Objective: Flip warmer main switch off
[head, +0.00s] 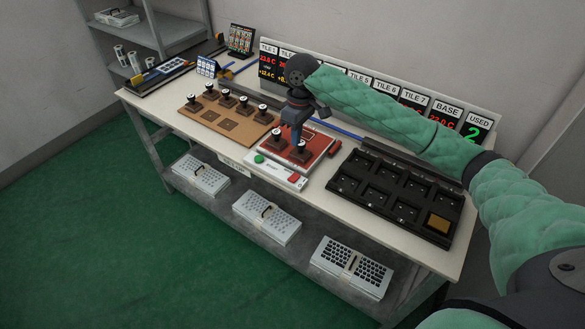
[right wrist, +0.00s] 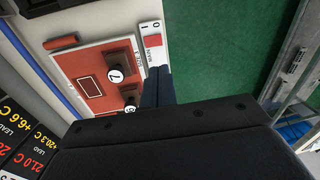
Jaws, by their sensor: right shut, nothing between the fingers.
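The warmer (head: 318,140) is a red plate with a white front strip (head: 276,172), standing near the table's front edge. Its red main switch (head: 294,180) is at the right end of that strip. In the right wrist view the red switch (right wrist: 153,41) lies beside "I" and "0" marks, just beyond my fingertips. My right gripper (head: 297,146) points down over the warmer, shut and empty; its dark fingers also show in the right wrist view (right wrist: 158,73). I cannot tell whether the fingertips touch anything. My left gripper is not in view.
A green button (head: 259,158) is on the strip's left. A wooden board (head: 212,125) with several stamps is left, a black tray (head: 398,190) right. A display row (head: 400,95) lines the back.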

